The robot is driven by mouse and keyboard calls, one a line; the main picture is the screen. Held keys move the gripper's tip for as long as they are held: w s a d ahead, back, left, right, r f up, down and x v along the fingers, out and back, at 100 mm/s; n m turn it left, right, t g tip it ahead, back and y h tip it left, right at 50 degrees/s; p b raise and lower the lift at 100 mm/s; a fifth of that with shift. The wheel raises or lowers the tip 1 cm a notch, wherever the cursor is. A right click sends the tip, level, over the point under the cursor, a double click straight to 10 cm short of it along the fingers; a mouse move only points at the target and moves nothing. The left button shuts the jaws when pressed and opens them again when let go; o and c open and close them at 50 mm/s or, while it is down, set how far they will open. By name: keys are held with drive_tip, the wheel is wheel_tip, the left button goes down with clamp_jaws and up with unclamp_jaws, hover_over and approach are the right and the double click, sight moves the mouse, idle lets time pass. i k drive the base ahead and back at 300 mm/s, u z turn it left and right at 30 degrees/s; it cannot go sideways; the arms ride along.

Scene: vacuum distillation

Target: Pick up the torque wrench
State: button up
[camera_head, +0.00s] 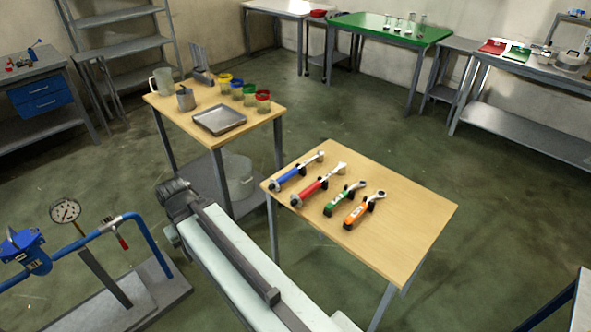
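Several wrench-like tools with coloured handles lie side by side on a light wooden table (405,215). They are a blue-handled tool (291,175), a red-handled tool (312,190), a green-handled tool (337,203) and an orange-handled tool (357,214). Each has a metal head toward the upper right and seems to rest on small dark supports. I cannot tell which is the torque wrench. My pale and dark arm (232,262) reaches in from the bottom, left of this table. Its dark far end shows, apart from the tools, but I cannot make out gripper fingers.
A second wooden table (190,118) behind holds a metal tray (218,119), a jug (162,80) and several colour-rimmed jars. Blue pipework with a gauge (65,210) stands at the left. Benches line the walls. The floor right of the tool table is clear.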

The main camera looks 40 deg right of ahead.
sight(319, 156)
drive_tip(key=u, duration=0.1)
drive_tip(key=i, duration=1.65)
drive_tip(key=z, duration=0.1)
